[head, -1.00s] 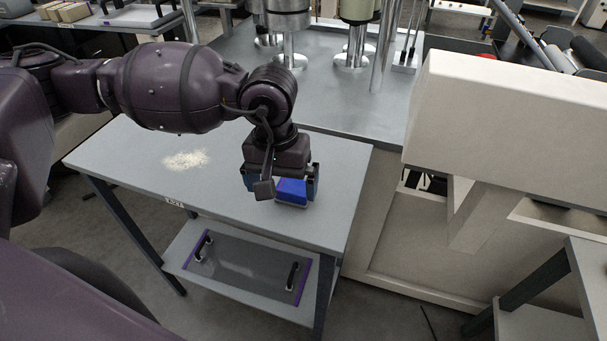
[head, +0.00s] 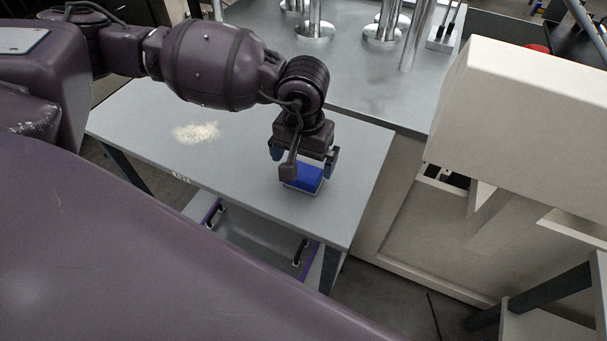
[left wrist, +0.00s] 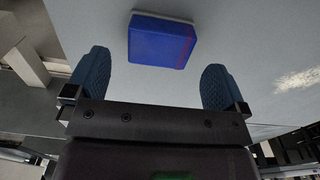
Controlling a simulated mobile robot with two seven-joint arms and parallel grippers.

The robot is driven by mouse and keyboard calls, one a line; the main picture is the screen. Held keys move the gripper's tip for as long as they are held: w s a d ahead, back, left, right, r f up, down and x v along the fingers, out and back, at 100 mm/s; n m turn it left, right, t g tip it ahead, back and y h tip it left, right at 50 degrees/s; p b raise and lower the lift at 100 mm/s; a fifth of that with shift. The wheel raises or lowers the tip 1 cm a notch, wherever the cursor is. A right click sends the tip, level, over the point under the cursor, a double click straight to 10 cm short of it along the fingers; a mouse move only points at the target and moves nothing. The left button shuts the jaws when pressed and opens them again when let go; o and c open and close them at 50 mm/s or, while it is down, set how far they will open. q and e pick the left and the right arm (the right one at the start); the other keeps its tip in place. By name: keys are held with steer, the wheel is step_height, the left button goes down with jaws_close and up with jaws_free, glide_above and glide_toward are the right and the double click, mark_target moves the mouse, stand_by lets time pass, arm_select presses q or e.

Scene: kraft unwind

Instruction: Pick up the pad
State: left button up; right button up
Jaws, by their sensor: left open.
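The pad (head: 309,178) is a blue block with a pale base edge, lying flat on the grey table (head: 235,165) towards its right end. My left gripper (head: 304,158) is open and pointing down over the pad, with the gripper body hiding part of it in the head view. In the left wrist view the pad (left wrist: 160,42) lies ahead of the two blue fingertips, in the gap between them sideways and apart from both. The fingers hold nothing. My right gripper is in neither view.
A patch of pale crumbs or powder (head: 197,132) lies on the table left of the pad. A cream machine housing (head: 520,110) stands to the right. Metal posts (head: 313,22) rise from the surface behind. A lower shelf holds a panel with black handles.

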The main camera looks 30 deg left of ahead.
mark_target(303, 172)
arm_select(q)
step_height(303, 172, down, 4)
steer(key=shift+r+p, duration=0.2)
steer(key=shift+p, duration=0.25)
steer(key=shift+f, duration=0.5)
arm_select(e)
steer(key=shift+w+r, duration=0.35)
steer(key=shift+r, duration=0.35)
arm_select(q)
steer(key=shift+c, duration=0.3)
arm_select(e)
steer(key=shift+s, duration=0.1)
arm_select(q)
steer(key=c, duration=0.9)
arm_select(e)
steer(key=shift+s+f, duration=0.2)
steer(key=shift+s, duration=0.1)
arm_select(q)
steer(key=shift+r, duration=0.1)
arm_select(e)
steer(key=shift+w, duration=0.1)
